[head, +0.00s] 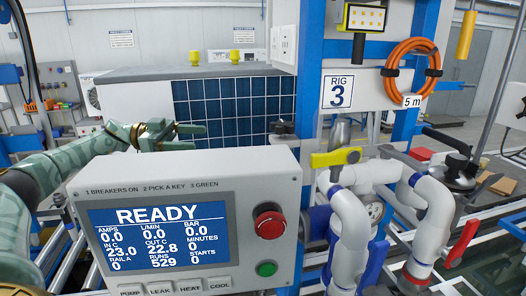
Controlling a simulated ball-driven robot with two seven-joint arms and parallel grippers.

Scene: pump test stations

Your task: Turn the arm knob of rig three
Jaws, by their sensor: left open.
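The RIG 3 sign (337,92) is on the blue post at centre. A dark knob-like part (283,127) sits left of the post, just above the control box; I cannot tell whether it is the arm knob. The grey control box (190,170) stands in front with a screen (160,232) reading READY, a red button (268,222) and a green button (266,269). My left gripper (198,137) is open and empty above and behind the box's left part, fingers pointing right, apart from the dark part. My right gripper is not in view.
White pipes (347,215) with a yellow lever (336,158), a blue lever (376,264) and a red lever (461,241) fill the right. A blue-tiled panel (235,105) stands behind my left gripper. An orange hose coil (411,68) hangs upper right.

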